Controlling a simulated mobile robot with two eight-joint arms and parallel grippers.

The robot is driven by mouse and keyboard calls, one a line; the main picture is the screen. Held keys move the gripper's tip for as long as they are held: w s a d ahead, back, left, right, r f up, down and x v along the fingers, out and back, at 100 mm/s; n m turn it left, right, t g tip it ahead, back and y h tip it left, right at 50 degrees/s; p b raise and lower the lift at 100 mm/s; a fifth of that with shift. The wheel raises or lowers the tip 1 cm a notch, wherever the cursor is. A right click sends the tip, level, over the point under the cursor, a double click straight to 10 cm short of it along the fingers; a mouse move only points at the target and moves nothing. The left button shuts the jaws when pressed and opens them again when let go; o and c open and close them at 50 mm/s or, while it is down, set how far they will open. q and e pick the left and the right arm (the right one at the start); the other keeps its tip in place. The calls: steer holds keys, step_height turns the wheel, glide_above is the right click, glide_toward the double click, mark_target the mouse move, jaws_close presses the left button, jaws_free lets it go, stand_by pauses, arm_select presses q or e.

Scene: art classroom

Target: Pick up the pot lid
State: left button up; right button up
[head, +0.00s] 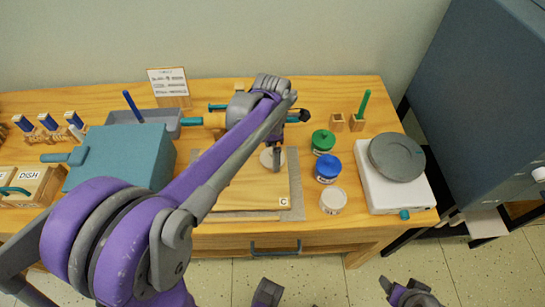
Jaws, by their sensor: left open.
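A small pale round disc (266,157), which looks like the pot lid, lies on the wooden board marked C (250,194). My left arm reaches across the table from the lower left. My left gripper (289,141) is open at the disc, with a grey finger over the disc's right part. The forearm hides much of the gripper, and I cannot tell whether it touches the disc. Nothing shows held. Grey and purple parts at the bottom edge may belong to my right gripper (411,294), whose jaws are unclear.
Jars with green (323,140), blue (327,167) and white (333,199) tops stand right of the board. A white unit with a grey disc (397,157) is farther right. A teal box (120,155) stands left. Small wooden holders (337,122) are behind.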

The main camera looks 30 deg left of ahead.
arm_select(q)
steer(key=shift+f, duration=0.1)
steer(key=c, duration=1)
